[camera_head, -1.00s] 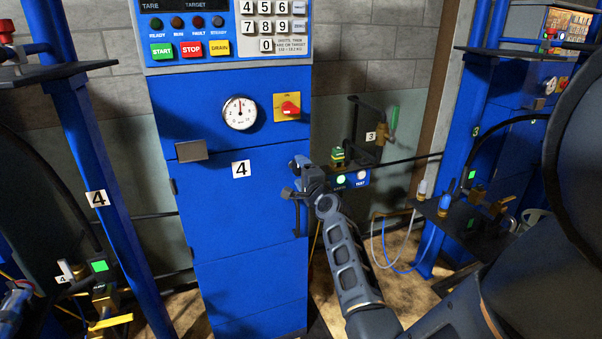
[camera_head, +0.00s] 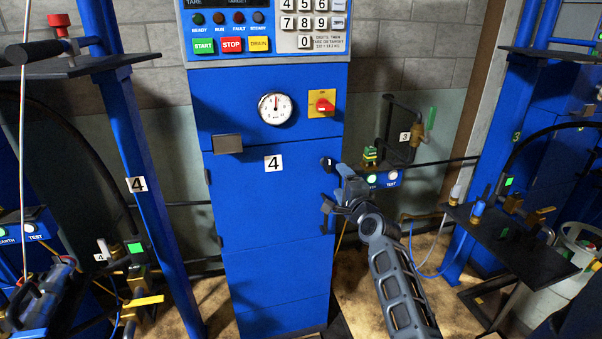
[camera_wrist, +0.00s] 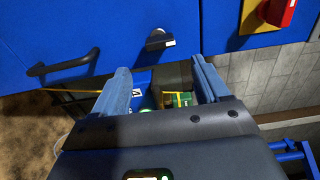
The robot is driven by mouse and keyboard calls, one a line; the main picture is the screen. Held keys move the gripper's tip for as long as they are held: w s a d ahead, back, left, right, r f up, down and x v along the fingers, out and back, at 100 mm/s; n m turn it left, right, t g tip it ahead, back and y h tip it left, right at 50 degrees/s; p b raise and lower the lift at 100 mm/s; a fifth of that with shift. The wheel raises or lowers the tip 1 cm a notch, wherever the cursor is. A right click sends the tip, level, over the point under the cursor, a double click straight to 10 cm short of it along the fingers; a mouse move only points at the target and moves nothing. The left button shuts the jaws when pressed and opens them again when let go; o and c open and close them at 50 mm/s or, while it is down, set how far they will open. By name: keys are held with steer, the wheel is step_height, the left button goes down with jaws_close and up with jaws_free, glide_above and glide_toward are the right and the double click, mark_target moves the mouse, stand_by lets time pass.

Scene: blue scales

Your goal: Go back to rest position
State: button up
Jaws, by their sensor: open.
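My gripper (camera_head: 331,182) is in front of the right edge of the blue scale cabinet (camera_head: 262,235) marked 4. In the wrist view my gripper (camera_wrist: 162,80) shows two blue-grey fingers spread apart with nothing held between them. Beyond the fingers are a black latch knob (camera_wrist: 160,40) and a dark bar handle (camera_wrist: 64,64) on the blue cabinet face. A green and yellow part (camera_wrist: 180,99) shows farther off between the fingers. I cannot tell from the head view whether the fingertips touch the cabinet.
A gauge (camera_head: 275,108) and a red rotary switch (camera_head: 324,103) sit on the cabinet. A blue post (camera_head: 140,170) stands at left. A dark shelf (camera_head: 525,240) with fittings is at right. Brown floor (camera_head: 370,280) shows around the cabinet.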

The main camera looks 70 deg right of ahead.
steer(key=s+a+f+n+t+y, duration=0.1)
steer(key=s+a+f+n+y, duration=0.15)
steer(key=a+n, duration=0.75)
steer(key=s+a+f+n+t+y, duration=0.1)
steer(key=a+f+n+t+y, duration=0.2)
steer(key=a, duration=1.4)
steer(key=s+a+r+n+y, duration=0.4)
steer(key=s+a+n, duration=0.3)
steer(key=a, duration=0.4)
steer(key=s+a+r+n+y, duration=0.3)
steer(key=s+a+n, duration=0.5)
steer(key=a, duration=0.3)
steer(key=shift+a+r+g+y, duration=0.3)
steer(key=shift+a+r+y, duration=0.1)
steer(key=shift+y, duration=0.35)
steer(key=shift+s, duration=0.1)
